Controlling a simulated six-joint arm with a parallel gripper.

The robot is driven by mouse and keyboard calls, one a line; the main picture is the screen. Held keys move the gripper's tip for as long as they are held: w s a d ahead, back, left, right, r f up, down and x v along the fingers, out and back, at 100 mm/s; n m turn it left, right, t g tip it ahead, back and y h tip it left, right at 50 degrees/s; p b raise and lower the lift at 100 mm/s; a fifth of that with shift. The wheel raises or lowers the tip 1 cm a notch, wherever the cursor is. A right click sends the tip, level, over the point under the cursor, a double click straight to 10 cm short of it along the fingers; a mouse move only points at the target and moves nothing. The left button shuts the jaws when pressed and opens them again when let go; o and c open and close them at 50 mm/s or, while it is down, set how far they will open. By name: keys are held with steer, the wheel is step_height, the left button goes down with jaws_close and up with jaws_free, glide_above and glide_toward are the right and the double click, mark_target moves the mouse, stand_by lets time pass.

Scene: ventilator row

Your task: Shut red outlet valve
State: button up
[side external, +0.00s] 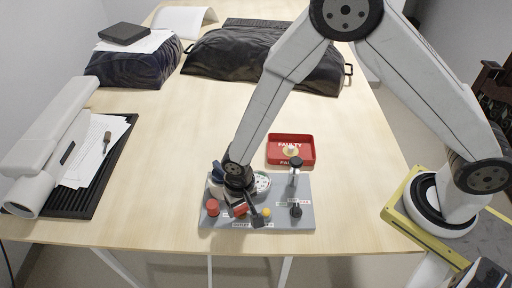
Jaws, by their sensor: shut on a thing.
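The grey ventilator panel (284,220) lies near the front edge of the table. My gripper (248,211) points down over its front middle and is shut on a red part (240,209), which looks like the red outlet valve. The fingers and wrist hide most of this part, so its turn angle cannot be told. A round red knob (212,207) stands at the panel's left, apart from the gripper. A white gauge (263,183) is partly hidden behind my wrist.
A red FAULTY tray (301,162) lies behind the panel. The table right of the panel is clear.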

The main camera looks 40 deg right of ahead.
mark_target(242, 207)
steer(key=m, duration=0.6)
steer(key=shift+m, duration=0.3)
stand_by(0.4)
steer(key=o, duration=1.2)
steer(key=shift+r, duration=0.1)
steer(key=shift+r, duration=3.85)
steer(key=shift+d, duration=0.1)
